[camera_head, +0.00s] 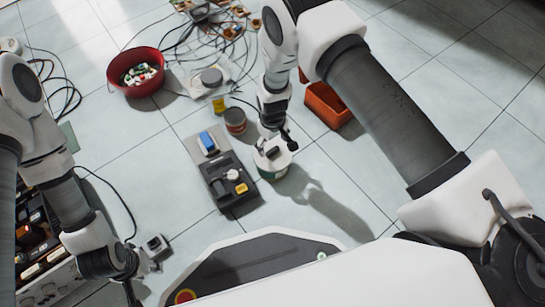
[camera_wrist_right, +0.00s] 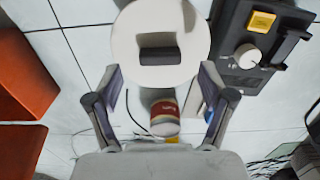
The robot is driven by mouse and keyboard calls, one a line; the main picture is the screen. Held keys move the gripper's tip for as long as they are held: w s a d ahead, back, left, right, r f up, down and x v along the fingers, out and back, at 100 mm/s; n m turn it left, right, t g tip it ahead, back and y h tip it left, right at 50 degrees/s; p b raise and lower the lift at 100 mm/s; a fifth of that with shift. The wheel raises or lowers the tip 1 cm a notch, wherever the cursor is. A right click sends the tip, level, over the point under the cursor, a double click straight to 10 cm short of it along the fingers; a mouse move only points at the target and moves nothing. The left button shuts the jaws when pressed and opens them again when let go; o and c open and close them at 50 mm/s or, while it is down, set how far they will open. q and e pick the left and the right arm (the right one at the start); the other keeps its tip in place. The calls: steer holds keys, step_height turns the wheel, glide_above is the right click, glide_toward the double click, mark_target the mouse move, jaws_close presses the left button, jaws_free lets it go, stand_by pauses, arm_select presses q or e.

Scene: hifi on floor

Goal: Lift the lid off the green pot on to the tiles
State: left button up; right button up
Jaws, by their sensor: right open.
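The green pot (camera_head: 273,175) stands on the tiles in the middle of the head view, mostly hidden under its round white lid (camera_head: 261,160). In the right wrist view the lid (camera_wrist_right: 125,45) is at the top centre, with a dark block-shaped knob (camera_wrist_right: 159,56) across it. The lid sits on the pot. My right gripper (camera_head: 275,142) is above the lid. In the right wrist view it (camera_wrist_right: 160,92) is open, its fingers apart and empty, with the knob ahead between them. My left gripper (camera_head: 145,268) is low at the left; its opening is unclear.
A dark device (camera_head: 226,190) with a yellow button lies left of the pot. A grey can (camera_head: 235,121) with a red label stands behind. An orange bin (camera_head: 325,104) is behind right, a red bowl (camera_head: 137,85) back left. Cables clutter the back. Tiles right of the pot are bare.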

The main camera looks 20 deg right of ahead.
mark_target(273, 150)
step_height(273, 150, down, 4)
steer(key=shift+r+b, duration=0.1)
steer(key=shift+b, duration=0.85)
steer(key=shift+r, duration=0.15)
arm_select(q)
step_height(273, 150, down, 3)
steer(key=shift+r, duration=0.1)
arm_select(e)
steer(key=c, duration=1.2)
steer(key=shift+c, duration=0.3)
